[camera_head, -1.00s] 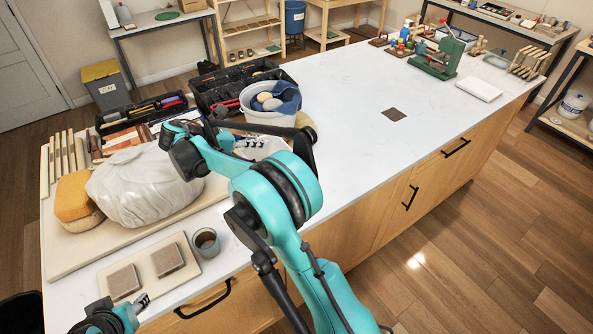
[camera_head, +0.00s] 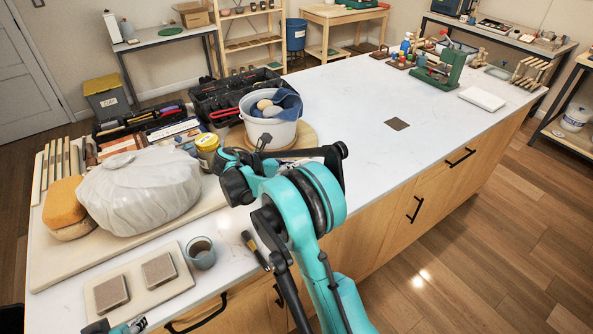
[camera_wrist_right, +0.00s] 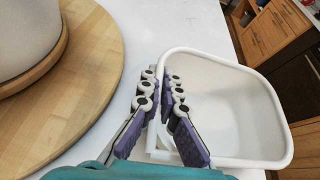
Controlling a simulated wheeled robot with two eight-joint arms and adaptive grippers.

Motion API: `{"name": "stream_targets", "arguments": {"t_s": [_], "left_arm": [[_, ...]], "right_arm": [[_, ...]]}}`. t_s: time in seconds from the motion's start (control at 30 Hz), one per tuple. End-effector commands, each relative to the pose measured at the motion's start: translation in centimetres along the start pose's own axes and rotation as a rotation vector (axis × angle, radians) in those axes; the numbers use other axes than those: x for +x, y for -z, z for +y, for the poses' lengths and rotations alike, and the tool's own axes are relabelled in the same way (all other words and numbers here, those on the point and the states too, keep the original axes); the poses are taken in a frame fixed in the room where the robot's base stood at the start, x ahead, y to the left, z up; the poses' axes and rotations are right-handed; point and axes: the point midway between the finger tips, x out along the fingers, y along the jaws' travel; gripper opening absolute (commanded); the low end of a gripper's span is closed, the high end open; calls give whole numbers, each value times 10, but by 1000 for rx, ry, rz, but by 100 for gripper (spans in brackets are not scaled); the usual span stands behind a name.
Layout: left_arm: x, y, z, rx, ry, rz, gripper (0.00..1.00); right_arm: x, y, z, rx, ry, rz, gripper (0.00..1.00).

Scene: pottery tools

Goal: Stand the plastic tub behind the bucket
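The white bucket (camera_head: 284,133) stands on a round wooden board (camera_head: 308,139) and holds a blue cloth and sponges. Its side and board also show at the left of the right wrist view (camera_wrist_right: 25,35). The white plastic tub (camera_wrist_right: 240,110) fills the right of that view, open side up, beside the board. My right gripper (camera_wrist_right: 162,85) is shut on the tub's near wall, one finger on each side. In the head view my right arm hides the tub and the fingertips. My left gripper (camera_head: 132,327) is at the bottom left edge, partly cut off, empty over the table's front.
A wrapped clay lump (camera_head: 140,190), a yellow-lidded jar (camera_head: 207,148), a grey cup (camera_head: 201,252) and a brush (camera_head: 254,250) are to the left. A black toolbox (camera_head: 235,92) stands behind the bucket. The tabletop right of the bucket is largely clear.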

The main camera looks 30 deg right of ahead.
Motion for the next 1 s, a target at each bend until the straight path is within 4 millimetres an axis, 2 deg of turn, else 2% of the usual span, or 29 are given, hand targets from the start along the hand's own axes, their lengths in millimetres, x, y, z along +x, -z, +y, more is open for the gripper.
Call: {"name": "stream_targets", "arguments": {"t_s": [0.17,0.27,0.3,0.63,0.77,1.0], "left_arm": [[0,0,0,0,0,0,40],[0,0,0,0,0,0,40],[0,0,0,0,0,0,40],[-1,1,0,0,0,0,40],[-6,4,0,0,0,0,40],[-18,13,0,0,0,0,40]], "right_arm": [[1,3,0,0,0,7,0],[1,4,0,0,0,8,23],[1,3,0,0,0,7,26],[-3,2,0,0,-1,5,26],[-20,1,1,-1,-3,5,26],[-73,0,0,-2,-3,5,26]]}}
